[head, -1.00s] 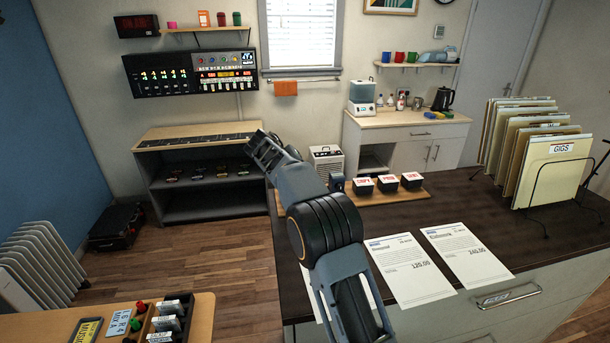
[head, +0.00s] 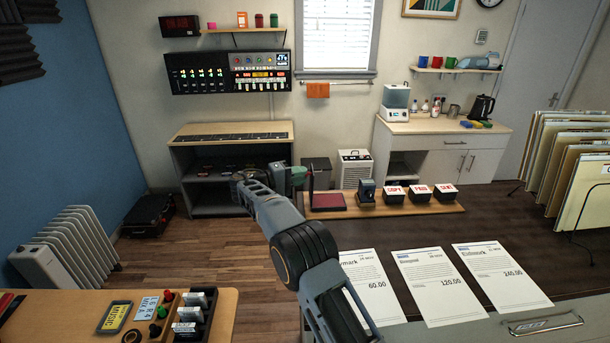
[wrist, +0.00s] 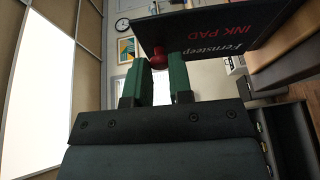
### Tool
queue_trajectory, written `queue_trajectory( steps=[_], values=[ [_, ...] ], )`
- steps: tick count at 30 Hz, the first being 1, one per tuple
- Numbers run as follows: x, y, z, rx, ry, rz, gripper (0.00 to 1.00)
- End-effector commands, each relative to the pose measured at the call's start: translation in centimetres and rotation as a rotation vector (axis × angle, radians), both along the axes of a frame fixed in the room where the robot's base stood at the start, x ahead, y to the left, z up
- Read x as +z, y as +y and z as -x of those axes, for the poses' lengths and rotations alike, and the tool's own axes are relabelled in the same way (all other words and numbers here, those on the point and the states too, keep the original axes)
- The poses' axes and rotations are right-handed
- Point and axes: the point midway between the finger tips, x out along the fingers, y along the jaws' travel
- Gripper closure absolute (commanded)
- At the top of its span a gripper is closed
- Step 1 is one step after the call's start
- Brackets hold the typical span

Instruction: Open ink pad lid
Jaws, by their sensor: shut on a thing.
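The ink pad (head: 328,202) sits at the left end of a wooden strip, its red pad surface bare. Its dark lid (head: 311,183) stands about upright at the pad's left side, seen nearly edge-on. In the wrist view the lid (wrist: 245,38) shows its "Fernsteep INK PAD" print, with a red knob (wrist: 158,60) between my green fingertips. My gripper (head: 298,175) is left of the lid in the head view and shut on that knob.
On the wooden strip (head: 445,207) right of the pad stand a dark stamp-like device (head: 367,192) and black stamps marked COPY (head: 395,194), PAID and SENT. Invoices (head: 428,285) lie in front. Folders (head: 560,150) stand at the right.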

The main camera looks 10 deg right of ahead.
Motion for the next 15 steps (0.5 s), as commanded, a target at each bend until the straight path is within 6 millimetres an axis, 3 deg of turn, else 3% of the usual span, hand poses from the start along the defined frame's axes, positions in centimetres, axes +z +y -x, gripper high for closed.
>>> queue_trajectory(
  steps=[15],
  values=[
    [-0.53,1.22,-0.16,0.0,0.017,0.122,1.0]
  ],
)
